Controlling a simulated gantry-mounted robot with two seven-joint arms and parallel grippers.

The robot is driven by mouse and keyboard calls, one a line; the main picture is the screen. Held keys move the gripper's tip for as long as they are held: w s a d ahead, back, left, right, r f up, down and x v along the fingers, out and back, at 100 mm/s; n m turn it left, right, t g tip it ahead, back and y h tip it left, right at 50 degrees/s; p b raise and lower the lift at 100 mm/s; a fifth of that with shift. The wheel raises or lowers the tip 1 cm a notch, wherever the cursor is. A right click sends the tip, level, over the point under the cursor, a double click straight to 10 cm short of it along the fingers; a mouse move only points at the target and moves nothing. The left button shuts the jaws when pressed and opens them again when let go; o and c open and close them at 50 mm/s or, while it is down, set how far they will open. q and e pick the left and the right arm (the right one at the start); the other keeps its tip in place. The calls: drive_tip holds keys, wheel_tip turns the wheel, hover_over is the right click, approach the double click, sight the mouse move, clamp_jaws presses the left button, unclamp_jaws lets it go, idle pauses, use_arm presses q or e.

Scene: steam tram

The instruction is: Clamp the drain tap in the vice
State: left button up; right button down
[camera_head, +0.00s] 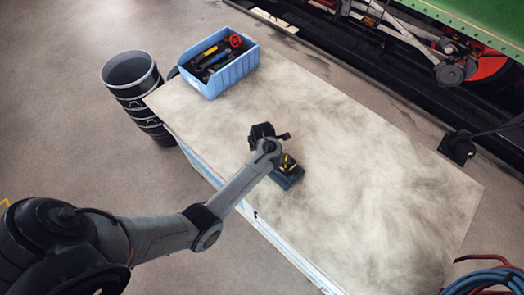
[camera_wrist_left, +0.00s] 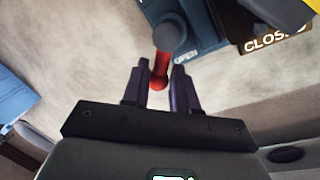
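The small blue vice (camera_head: 288,180) stands on the workbench, partly hidden behind my left arm. A small yellow and dark piece (camera_head: 289,162), which looks like the drain tap, sits at the vice; whether the jaws touch it is hidden. In the left wrist view, a red-ended handle (camera_wrist_left: 159,76) runs from a grey round hub beside a blue plate marked OPEN (camera_wrist_left: 187,56). A sign marked CLOSED (camera_wrist_left: 275,40) is at upper right. My left gripper (camera_head: 283,136) has its fingers (camera_wrist_left: 162,72) on either side of the red handle; contact is unclear. My right gripper is out of view.
A blue bin of tools (camera_head: 220,72) stands at the bench's far left corner. The workbench top (camera_head: 370,180) is bare to the right. Black bins (camera_head: 135,90) stand on the floor at left; hoses (camera_head: 485,278) show at lower right.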

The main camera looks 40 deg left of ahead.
use_arm(q)
clamp_jaws()
drive_tip(key=shift+m, duration=0.3)
drive_tip(key=shift+w+a+m+h+p, duration=0.1)
drive_tip(key=shift+w+m+h+p, duration=0.6)
drive_tip(key=shift+m, duration=2.35)
drive_tip(key=shift+w+a+m+h+p, duration=0.1)
drive_tip(key=shift+w+m+h+p, duration=0.25)
drive_tip(key=shift+w+m+p, duration=1.75)
drive_tip(key=shift+w+a+m+h+b, duration=0.1)
drive_tip(key=shift+m+h+b, duration=0.45)
drive_tip(key=shift+m, duration=3.5)
drive_tip(key=shift+d, duration=0.1)
drive_tip(key=shift+o, duration=2.1)
unclamp_jaws()
drive_tip(key=shift+w, duration=0.1)
